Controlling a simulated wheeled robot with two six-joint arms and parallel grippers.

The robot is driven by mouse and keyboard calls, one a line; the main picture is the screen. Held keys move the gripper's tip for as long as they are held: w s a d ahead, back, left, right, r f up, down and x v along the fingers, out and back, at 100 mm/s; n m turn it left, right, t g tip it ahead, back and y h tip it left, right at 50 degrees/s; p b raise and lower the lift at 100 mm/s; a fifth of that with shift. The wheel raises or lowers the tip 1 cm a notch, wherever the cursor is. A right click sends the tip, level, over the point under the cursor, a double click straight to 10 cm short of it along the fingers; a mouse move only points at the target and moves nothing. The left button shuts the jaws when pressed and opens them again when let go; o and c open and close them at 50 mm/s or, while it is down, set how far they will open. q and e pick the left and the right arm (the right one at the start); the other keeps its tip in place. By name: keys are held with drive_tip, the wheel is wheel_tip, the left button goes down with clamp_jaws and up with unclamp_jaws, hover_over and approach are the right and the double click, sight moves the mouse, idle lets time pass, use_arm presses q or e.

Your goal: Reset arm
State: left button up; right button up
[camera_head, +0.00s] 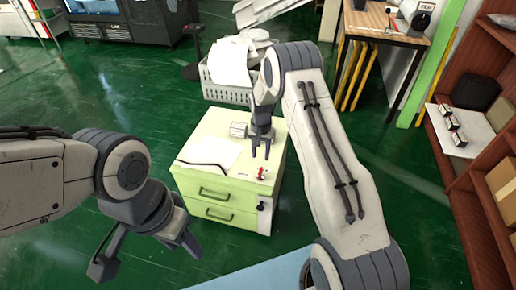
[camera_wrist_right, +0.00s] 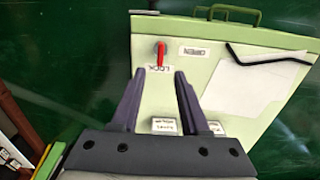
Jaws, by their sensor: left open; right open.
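My right gripper (camera_head: 261,150) is above the top of a pale green drawer cabinet (camera_head: 222,206), fingers pointing down. In the right wrist view its two fingers (camera_wrist_right: 159,72) are apart with nothing between them. A red lever (camera_wrist_right: 161,50) stands on the cabinet top beyond the fingertips, between OPEN and LOCK labels; it also shows in the head view (camera_head: 261,173). My left gripper (camera_head: 188,243) is open and empty over the floor, left of the cabinet.
Small white boxes (camera_wrist_right: 165,125) sit on the cabinet top, near a white sheet (camera_wrist_right: 255,92) and a black bent bar (camera_wrist_right: 268,60). A grey basket (camera_head: 228,94) stands behind the cabinet. Shelves (camera_head: 480,130) stand at right.

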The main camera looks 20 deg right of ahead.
drive_tip(key=s+a+r+n, duration=0.3)
drive_tip(key=s+a+r, duration=0.3)
drive_tip(key=a+r, duration=0.2)
drive_tip(key=s+a+r+n, duration=0.3)
drive_tip(key=s+a+r, duration=0.2)
drive_tip(key=a+r, duration=0.3)
drive_tip(key=s+a+r+n+y, duration=0.1)
drive_tip(key=s+r+n, duration=0.3)
drive_tip(key=s, duration=0.8)
drive_tip(key=s+a+r+n, duration=0.1)
drive_tip(key=s+r+n, duration=0.3)
drive_tip(key=s, duration=0.8)
wheel_tip(320, 180, up, 18)
drive_tip(key=s+p, duration=0.1)
drive_tip(key=p, duration=1.7)
drive_tip(key=shift+s+d, duration=0.1)
